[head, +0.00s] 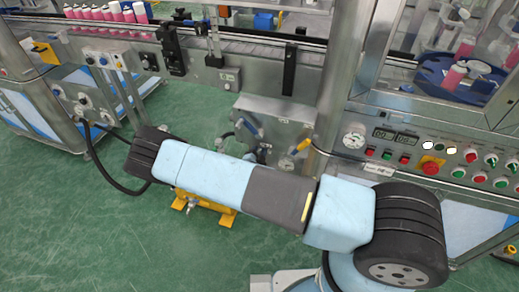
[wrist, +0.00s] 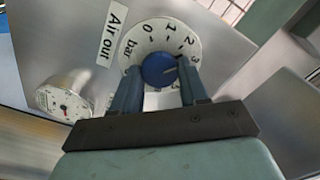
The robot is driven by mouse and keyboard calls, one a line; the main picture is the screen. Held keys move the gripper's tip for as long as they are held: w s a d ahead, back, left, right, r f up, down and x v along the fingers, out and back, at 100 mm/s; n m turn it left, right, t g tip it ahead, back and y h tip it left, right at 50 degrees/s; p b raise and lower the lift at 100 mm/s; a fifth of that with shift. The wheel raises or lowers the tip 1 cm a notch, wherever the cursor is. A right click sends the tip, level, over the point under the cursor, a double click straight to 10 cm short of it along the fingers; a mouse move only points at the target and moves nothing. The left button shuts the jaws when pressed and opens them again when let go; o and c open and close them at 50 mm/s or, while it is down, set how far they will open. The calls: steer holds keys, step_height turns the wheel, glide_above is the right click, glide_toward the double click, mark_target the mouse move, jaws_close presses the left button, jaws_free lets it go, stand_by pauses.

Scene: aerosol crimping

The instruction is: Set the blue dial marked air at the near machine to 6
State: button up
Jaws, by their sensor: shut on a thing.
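In the wrist view the blue dial (wrist: 158,69) sits on a white round scale plate (wrist: 154,36) with numbers running clockwise from 0 at the top left. The label beside it reads "Air out" (wrist: 112,33), and "bar" is printed on the plate. My gripper (wrist: 160,80) has one finger on each side of the blue dial and is shut on it. The fingers hide the lower numbers. I cannot make out the dial or my fingertips in the head view.
A white pressure gauge (wrist: 65,96) is left of the dial. In the head view a conveyor (head: 250,45) with pink cans (head: 112,12) runs along the back. A button panel (head: 440,150) stands at the right. Green floor (head: 75,235) is clear at the lower left.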

steer(key=shift+c, duration=0.7)
steer(key=shift+a, duration=0.15)
steer(key=shift+c, duration=0.5)
steer(key=shift+d, duration=0.2)
steer(key=shift+m, duration=0.4)
steer(key=m, duration=2.2)
steer(key=shift+s+a+f+m, duration=0.1)
steer(key=shift+f+m, duration=0.2)
